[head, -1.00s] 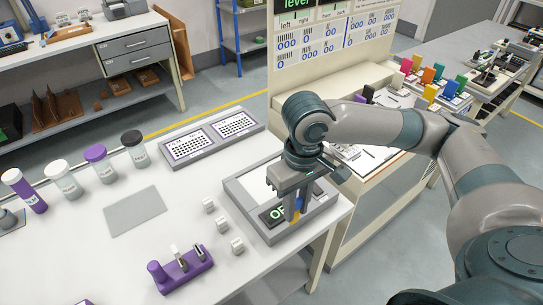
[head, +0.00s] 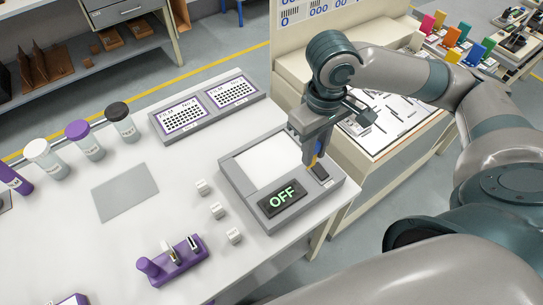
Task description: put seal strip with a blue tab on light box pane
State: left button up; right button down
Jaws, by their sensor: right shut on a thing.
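The light box (head: 235,187) is a grey frame with a white pane (head: 266,162), bare where I can see it. A black panel reading OFF (head: 282,198) in green is at its front, and a small black switch (head: 320,172) is at its right. My right gripper (head: 314,160) points down over the right side of the box, beside the pane and close to the switch. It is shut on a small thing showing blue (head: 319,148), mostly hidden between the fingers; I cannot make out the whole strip. My left gripper is out of view.
A purple rack (head: 180,264) holding small upright pieces stands at the front. Several white cubes (head: 217,211) lie left of the light box.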

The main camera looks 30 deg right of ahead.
jog(key=w+a+f+p, duration=0.2)
jog(key=w+a+f, duration=0.4)
jog(key=w, duration=0.4)
jog(key=shift+f, duration=0.5)
jog(key=shift+f, duration=0.1)
jog(key=shift+f+p, duration=0.55)
jog(key=shift+f, duration=1.4)
jog(key=c, duration=1.9)
grip_release()
jog(key=shift+f, duration=0.1)
jog(key=o, duration=0.3)
jog(key=shift+o, duration=0.2)
